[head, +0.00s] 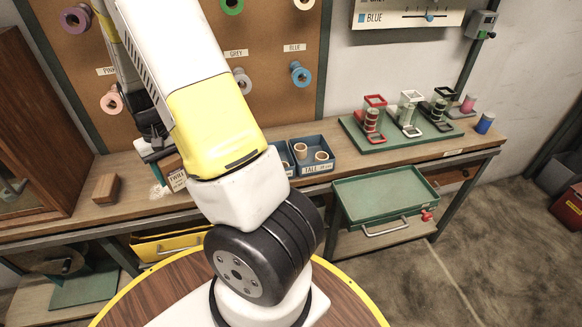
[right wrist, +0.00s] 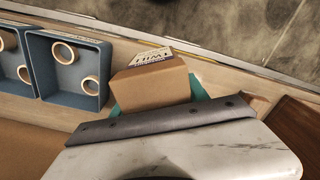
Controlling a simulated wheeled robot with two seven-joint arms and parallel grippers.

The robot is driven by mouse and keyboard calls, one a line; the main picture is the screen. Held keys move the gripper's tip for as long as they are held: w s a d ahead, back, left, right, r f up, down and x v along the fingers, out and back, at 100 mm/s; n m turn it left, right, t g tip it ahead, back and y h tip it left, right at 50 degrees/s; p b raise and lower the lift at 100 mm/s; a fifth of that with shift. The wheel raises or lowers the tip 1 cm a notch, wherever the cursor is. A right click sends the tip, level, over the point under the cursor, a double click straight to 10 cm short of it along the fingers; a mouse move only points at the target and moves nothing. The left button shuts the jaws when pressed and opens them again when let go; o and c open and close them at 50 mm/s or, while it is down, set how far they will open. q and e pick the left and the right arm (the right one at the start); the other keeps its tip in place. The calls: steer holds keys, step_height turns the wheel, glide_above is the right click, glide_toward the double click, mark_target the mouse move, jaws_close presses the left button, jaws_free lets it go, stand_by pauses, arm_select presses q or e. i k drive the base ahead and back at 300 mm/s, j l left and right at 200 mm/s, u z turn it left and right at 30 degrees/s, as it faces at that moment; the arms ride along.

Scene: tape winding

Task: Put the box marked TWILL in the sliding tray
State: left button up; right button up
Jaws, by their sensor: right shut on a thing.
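The TWILL box, a small brown carton with a white lettered label, shows in the head view (head: 177,181) at the back bench, partly hidden by my right arm. I cannot tell whether the box touches the bench. The sliding tray (head: 385,200), green and empty with a front handle, is pulled out below the bench at right. My left gripper is out of view.
Blue bins marked TALL (head: 318,169) with wooden rings stand just right of the box; they also show in the wrist view (right wrist: 37,65). A wooden block (head: 106,190) lies to the left. A green spool stand (head: 400,135) is at the right. A round table (head: 150,297) is in front.

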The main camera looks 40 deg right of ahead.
mark_target(384, 194)
steer(key=j+z, duration=0.4)
steer(key=k+j+z, duration=0.1)
steer(key=j+z, duration=0.3)
steer(key=i+l+z, duration=0.15)
steer(key=z, duration=0.35)
steer(key=l, duration=0.15)
